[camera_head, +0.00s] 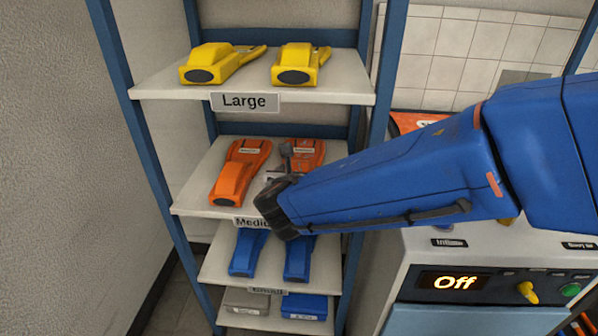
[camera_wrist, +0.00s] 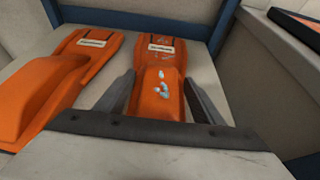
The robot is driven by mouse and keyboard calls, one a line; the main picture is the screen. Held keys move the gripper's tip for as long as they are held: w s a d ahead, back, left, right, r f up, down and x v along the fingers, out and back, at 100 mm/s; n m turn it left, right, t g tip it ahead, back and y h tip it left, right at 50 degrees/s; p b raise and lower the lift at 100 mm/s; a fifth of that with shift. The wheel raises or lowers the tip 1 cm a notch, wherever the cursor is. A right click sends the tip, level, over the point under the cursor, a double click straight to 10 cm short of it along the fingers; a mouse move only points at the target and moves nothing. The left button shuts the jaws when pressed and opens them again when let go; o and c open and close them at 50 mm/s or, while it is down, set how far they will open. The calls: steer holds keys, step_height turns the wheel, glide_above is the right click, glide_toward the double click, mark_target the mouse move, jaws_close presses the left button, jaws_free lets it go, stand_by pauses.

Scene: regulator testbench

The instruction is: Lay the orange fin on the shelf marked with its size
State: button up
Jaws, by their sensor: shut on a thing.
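The orange fin (camera_wrist: 160,85) is between the two fingers of my gripper (camera_wrist: 158,98) in the wrist view, which are shut on it. It has a pale label and some light blue-white marks. In the head view the fin (camera_head: 306,152) shows at the right of the shelf marked Medium (camera_head: 196,200), partly hidden by my arm and gripper (camera_head: 287,168). It is over or on that shelf; I cannot tell if its underside touches. Another orange fin (camera_head: 238,172) lies to its left on the same shelf, and also shows in the wrist view (camera_wrist: 50,85).
The Large shelf (camera_head: 160,86) above holds two yellow fins (camera_head: 222,63). The Small shelf (camera_head: 214,266) below holds two blue fins (camera_head: 298,258). Blue rack posts (camera_head: 150,150) flank the shelves.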

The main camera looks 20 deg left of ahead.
steer(key=shift+f, duration=0.1)
steer(key=o, duration=1.4)
steer(key=shift+o, duration=0.2)
steer(key=shift+s+r, duration=0.2)
steer(key=v, duration=1.1)
steer(key=shift+s+d, duration=0.15)
steer(key=shift+s, duration=0.15)
